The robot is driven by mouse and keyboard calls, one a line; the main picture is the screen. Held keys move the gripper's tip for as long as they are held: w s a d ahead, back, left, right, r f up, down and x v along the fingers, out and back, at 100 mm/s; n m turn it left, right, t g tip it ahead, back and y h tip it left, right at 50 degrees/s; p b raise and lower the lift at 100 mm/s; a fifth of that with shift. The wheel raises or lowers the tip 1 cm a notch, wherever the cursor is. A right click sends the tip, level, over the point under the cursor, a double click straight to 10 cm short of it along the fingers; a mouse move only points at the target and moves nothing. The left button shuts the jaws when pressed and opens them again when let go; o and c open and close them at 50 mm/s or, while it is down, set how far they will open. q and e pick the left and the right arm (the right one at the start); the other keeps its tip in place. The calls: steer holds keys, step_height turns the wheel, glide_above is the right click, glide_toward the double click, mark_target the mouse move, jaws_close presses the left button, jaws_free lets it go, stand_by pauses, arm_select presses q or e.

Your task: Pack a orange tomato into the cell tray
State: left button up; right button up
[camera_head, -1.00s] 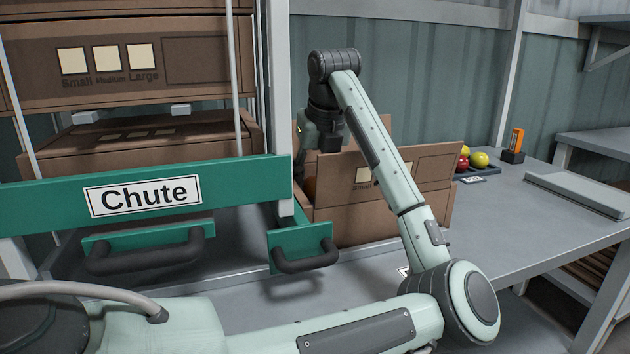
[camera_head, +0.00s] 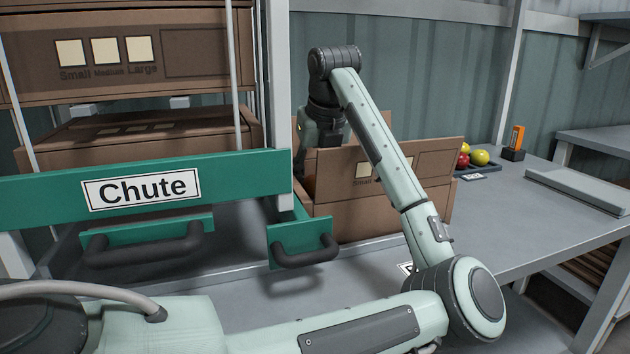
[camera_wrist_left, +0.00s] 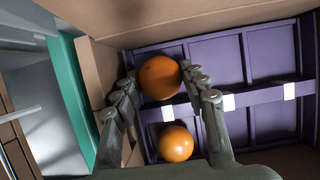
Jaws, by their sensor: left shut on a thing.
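In the left wrist view, an orange tomato (camera_wrist_left: 160,77) sits between the fingertips of my left gripper (camera_wrist_left: 160,82), which is shut on it. A second orange tomato (camera_wrist_left: 175,142) lies lower in the picture, in a cell of the purple cell tray (camera_wrist_left: 214,62). The tray lies inside an open cardboard box (camera_head: 368,222). The held tomato is over the tray; whether it touches the tray I cannot tell. In the head view, my left gripper (camera_head: 318,135) reaches down behind the box's raised flap, which hides its fingertips and the tray. My right gripper is not in view.
A green board marked Chute (camera_head: 240,175) and a green piece with a dark handle (camera_head: 305,252) stand left of the box. Red and yellow tomatoes (camera_head: 480,157) sit in a dark tray behind it, near an orange device (camera_head: 516,138).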

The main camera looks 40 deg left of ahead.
arm_select(q)
steer(key=o, duration=0.9)
steer(key=c, duration=0.4)
steer(key=shift+o, duration=0.2)
steer(key=shift+r+p, duration=1.6)
steer(key=shift+r, duration=1.4)
